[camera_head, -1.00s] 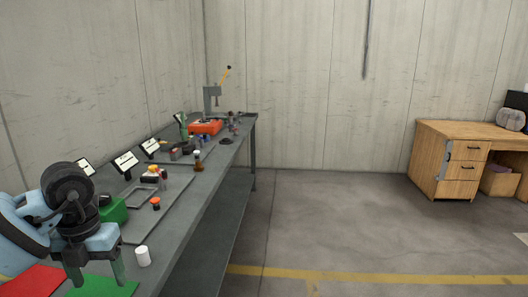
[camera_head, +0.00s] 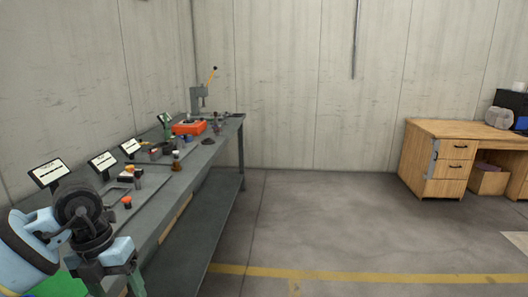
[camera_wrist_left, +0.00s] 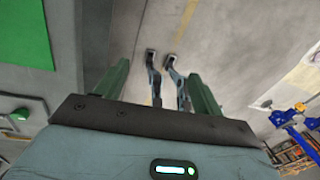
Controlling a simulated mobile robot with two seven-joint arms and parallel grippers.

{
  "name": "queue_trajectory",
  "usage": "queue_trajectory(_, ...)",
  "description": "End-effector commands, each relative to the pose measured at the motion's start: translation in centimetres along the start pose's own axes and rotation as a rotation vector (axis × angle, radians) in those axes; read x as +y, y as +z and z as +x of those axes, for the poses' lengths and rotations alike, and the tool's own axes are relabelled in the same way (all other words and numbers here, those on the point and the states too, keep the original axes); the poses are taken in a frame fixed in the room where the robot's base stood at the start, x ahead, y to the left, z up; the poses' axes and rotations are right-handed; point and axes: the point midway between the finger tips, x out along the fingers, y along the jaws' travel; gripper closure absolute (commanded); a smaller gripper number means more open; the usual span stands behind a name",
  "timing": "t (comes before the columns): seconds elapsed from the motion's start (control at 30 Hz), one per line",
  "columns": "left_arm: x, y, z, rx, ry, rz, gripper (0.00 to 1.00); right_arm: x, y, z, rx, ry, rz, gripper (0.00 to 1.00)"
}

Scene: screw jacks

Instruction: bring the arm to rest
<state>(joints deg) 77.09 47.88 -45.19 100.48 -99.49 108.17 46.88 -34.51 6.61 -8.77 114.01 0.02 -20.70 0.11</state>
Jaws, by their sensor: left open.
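My left arm comes in at the lower left of the head view. Its gripper (camera_head: 118,284) hangs at the near edge of the workbench (camera_head: 170,212), with the fingertips partly cut off by the frame. In the left wrist view my left gripper (camera_wrist_left: 158,82) has its two green fingers wide apart, with nothing held between them. Past the fingers I see the floor, with the bench edge to the left. My right arm and gripper are not in view.
A green mat (camera_wrist_left: 25,32) lies on the bench beside the gripper. Several small parts, label stands (camera_head: 48,172) and an orange item (camera_head: 188,128) stand along the bench. A wooden desk (camera_head: 455,155) is at the right. The floor (camera_head: 310,225) between is clear.

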Motion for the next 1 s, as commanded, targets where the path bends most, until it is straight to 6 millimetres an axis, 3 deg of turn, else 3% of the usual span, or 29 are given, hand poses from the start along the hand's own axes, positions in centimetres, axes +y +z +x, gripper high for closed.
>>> queue_trajectory(0.1, -3.3, -1.2, 2.7, 0.05, -0.151, 0.065, 0.32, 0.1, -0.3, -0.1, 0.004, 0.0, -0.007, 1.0)
queue_trajectory(0.33, -11.4, -5.1, 6.9, 0.152, -0.563, 0.151, 0.32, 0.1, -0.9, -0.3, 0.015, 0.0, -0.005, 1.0)
queue_trajectory(0.5, -17.4, -8.4, 7.8, 0.214, -0.964, 0.107, 0.32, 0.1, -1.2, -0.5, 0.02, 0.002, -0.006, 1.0)
queue_trajectory(0.6, -19.9, -9.6, 7.5, 0.231, -1.191, 0.02, 0.32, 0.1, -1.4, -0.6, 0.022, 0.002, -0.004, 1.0)
queue_trajectory(0.8, -21.6, -10.0, 6.8, 0.22, -1.582, -0.286, 0.32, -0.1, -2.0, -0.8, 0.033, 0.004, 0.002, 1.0)
queue_trajectory(1.0, -19.3, -8.9, 8.5, 0.159, -1.831, -0.742, 0.32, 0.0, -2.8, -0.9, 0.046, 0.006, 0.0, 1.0)
